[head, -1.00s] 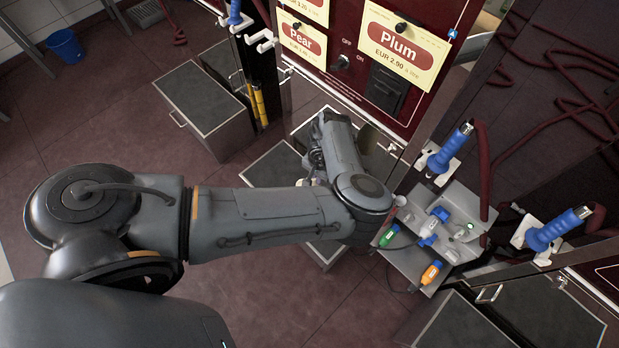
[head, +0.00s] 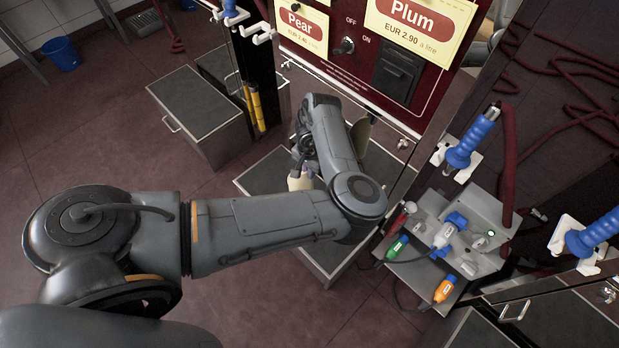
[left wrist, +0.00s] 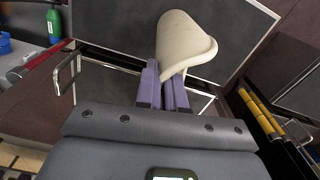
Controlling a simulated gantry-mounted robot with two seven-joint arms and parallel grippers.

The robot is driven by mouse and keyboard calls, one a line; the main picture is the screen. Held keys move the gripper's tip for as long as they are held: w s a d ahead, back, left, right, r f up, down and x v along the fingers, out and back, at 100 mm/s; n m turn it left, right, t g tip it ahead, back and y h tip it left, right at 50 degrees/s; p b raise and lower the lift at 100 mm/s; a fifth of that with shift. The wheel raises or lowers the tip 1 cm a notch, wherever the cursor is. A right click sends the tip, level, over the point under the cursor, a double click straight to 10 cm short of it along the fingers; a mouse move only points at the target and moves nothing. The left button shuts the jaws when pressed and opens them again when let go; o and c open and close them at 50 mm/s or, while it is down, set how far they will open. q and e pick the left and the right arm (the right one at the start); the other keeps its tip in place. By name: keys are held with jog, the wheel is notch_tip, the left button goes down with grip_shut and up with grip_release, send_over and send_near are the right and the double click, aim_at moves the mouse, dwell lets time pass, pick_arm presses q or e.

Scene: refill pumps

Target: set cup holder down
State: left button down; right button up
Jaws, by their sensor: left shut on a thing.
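The cream, curved cup holder (left wrist: 188,45) is between the purple fingertips of my left gripper (left wrist: 168,84) in the left wrist view. The gripper is shut on it. In the head view a small part of the cup holder (head: 299,181) shows beside my left forearm, over the dark-topped, metal-edged cabinet (head: 262,178) below the Pear and Plum panel. My arm hides most of the left gripper (head: 303,160) there. I cannot tell whether the cup holder touches the cabinet top. My right gripper is not in view.
A grey metal shelf (head: 478,208) with several coloured handheld devices stands right of my arm. Blue pump nozzles (head: 470,142) hang on the right. Another dark-topped cabinet (head: 195,103) stands at the left, with yellow cylinders (head: 254,107) beside it. A blue bucket (head: 60,53) is far left.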

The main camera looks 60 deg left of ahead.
aim_at(301, 182)
pick_arm(q)
notch_tip(301, 182, down, 4)
jog(key=shift+r+b, duration=0.2)
jog(key=shift+b, duration=0.85)
jog(key=shift+f, duration=0.1)
jog(key=c, duration=1.2)
grip_release()
jog(key=shift+f, duration=0.1)
